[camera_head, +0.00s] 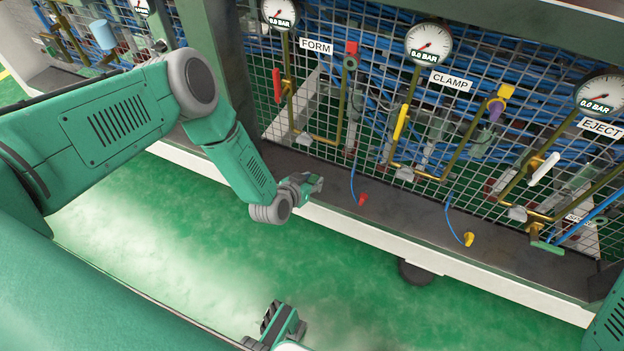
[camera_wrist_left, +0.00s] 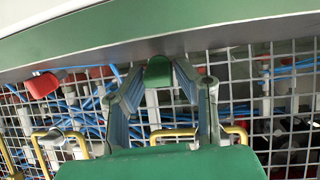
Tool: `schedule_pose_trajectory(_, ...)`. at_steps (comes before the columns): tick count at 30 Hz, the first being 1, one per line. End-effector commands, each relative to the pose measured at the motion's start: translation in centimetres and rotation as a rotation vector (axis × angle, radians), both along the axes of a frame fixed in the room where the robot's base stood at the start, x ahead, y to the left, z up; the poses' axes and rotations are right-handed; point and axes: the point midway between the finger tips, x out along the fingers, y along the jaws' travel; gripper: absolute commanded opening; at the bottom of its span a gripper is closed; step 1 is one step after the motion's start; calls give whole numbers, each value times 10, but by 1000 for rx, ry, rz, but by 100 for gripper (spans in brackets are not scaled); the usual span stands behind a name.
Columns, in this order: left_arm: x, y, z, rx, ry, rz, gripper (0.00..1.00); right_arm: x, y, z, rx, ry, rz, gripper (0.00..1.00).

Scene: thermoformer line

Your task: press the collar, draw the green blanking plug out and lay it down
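The green blanking plug (camera_wrist_left: 158,72) shows in the left wrist view between the fingertips of my left gripper (camera_wrist_left: 157,76). The fingers close in on it from both sides, and it looks held. In the head view my left gripper (camera_head: 313,184) is low in front of the panel, over the ledge below the FORM station; the plug is hard to make out there. The FORM port has a red collar (camera_head: 351,49); the CLAMP port (camera_head: 496,107) is purple with a yellow top. My right gripper (camera_head: 277,325) is at the bottom, away from the panel; its finger opening is unclear.
The dark ledge (camera_head: 415,220) runs below the mesh. A red hose fitting (camera_head: 362,200) and a yellow one (camera_head: 468,240) are at blue hose ends along it. The red fitting also shows in the wrist view (camera_wrist_left: 42,84).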

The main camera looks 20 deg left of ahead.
Motion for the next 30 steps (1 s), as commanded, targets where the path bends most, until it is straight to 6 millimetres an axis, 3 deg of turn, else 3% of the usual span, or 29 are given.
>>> schedule_pose_trajectory(14, -5, 1, 3, 0, 0, 0, 47, -1, 0, 1, 0, -3, 0, 0)
schedule_pose_trajectory(30, -89, 14, 50, -1, 3, -1, 47, -1, 0, 1, 0, -3, 0, 0)
